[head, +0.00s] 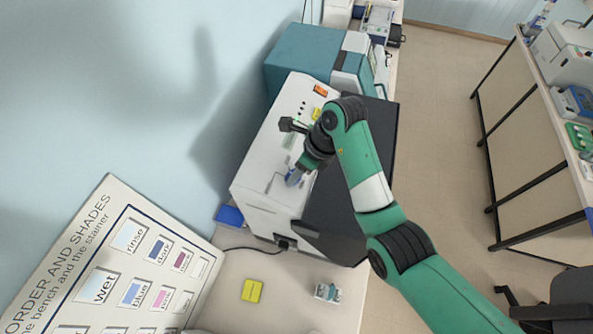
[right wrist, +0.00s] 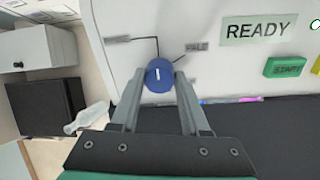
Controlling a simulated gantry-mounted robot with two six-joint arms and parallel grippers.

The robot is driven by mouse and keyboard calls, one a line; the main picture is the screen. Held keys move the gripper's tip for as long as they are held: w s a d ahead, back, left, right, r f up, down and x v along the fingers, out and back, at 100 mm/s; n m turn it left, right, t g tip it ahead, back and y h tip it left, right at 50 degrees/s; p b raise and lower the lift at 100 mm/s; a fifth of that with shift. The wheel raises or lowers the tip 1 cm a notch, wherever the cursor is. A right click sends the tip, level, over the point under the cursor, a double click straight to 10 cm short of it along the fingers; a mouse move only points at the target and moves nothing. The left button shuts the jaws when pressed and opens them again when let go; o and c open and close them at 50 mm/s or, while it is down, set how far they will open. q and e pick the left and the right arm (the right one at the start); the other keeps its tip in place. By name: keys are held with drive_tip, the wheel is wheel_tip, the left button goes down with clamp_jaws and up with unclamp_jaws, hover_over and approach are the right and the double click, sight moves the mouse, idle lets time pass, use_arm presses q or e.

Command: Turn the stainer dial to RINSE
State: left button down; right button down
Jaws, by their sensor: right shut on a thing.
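The stainer (head: 265,180) is a white-fronted machine on the bench by the wall. Its blue dial (right wrist: 159,76) has a white pointer mark standing nearly upright in the right wrist view. My right gripper (head: 296,173) is at the dial (head: 292,178). In the right wrist view its two fingers (right wrist: 160,84) sit on either side of the dial, shut on it. My left gripper is out of view.
The panel also has a READY display (right wrist: 258,29) and a green START button (right wrist: 285,67). A yellow block (head: 251,290) and a small rack (head: 327,292) are on the bench. A shade chart (head: 100,250) leans at the wall. A teal machine (head: 300,55) stands behind.

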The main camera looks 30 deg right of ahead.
drive_tip(key=shift+f, duration=0.1)
idle(0.3)
drive_tip(key=shift+c, duration=1.9)
unclamp_jaws()
